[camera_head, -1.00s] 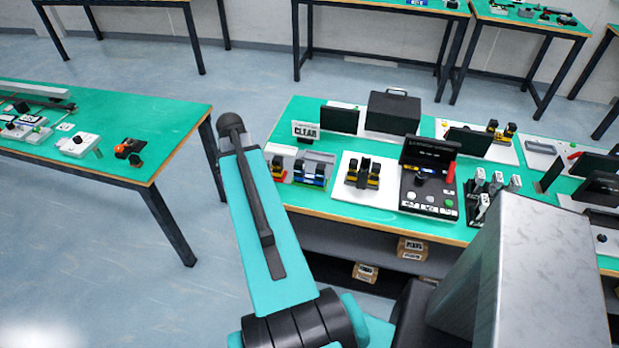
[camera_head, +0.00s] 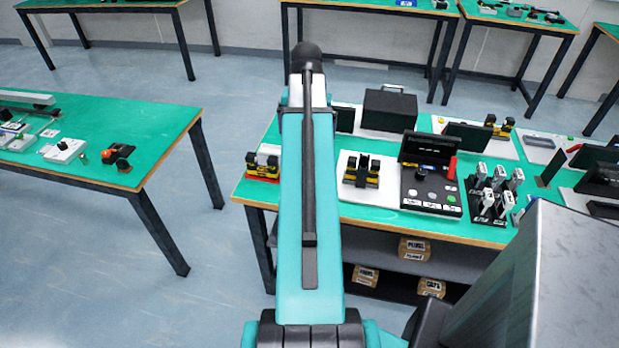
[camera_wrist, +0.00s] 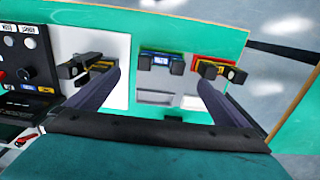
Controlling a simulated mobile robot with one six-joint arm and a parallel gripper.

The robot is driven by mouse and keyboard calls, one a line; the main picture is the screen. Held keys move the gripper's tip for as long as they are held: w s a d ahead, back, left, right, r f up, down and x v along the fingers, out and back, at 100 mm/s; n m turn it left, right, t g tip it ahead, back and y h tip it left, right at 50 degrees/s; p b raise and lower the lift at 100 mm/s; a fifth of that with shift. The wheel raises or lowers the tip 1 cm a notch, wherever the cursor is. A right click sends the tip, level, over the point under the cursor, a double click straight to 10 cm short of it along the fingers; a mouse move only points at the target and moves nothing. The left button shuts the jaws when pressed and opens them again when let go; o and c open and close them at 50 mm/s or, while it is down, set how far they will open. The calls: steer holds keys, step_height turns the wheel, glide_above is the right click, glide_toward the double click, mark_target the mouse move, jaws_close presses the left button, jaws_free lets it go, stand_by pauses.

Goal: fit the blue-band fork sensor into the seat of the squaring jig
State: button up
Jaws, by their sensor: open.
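The blue-band fork sensor (camera_wrist: 160,60) sits in a grey holder near the table edge, between my fingers in the wrist view. My arm hides it in the head view. My gripper (camera_wrist: 160,80) is open and empty, its fingers spread left and right of the sensor and apart from it. A black-and-yellow fixture (camera_head: 361,170) stands on a white plate (camera_head: 354,196); it also shows in the wrist view (camera_wrist: 97,68), by my left finger. I cannot tell for certain whether this is the squaring jig, and its seat is not clear.
A red-based, black-and-yellow sensor (camera_head: 263,166) stands beside the blue-band one; my right finger is close to it in the wrist view. A black control panel (camera_head: 432,190) and a rack of grey parts (camera_head: 490,198) stand farther right. Empty grey slots (camera_wrist: 155,97) show near the sensor.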

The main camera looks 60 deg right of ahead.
steer(key=shift+s+r, duration=0.1)
stand_by(0.3)
steer(key=shift+f+p, duration=0.75)
steer(key=shift+f, duration=3.6)
steer(key=shift+w+f+p, duration=0.15)
steer(key=shift+f+p, duration=0.35)
steer(key=shift+f, duration=0.8)
steer(key=shift+w+f+p, duration=0.1)
steer(key=shift+f+p, duration=0.35)
steer(key=shift+f, duration=0.85)
steer(key=c, duration=1.2)
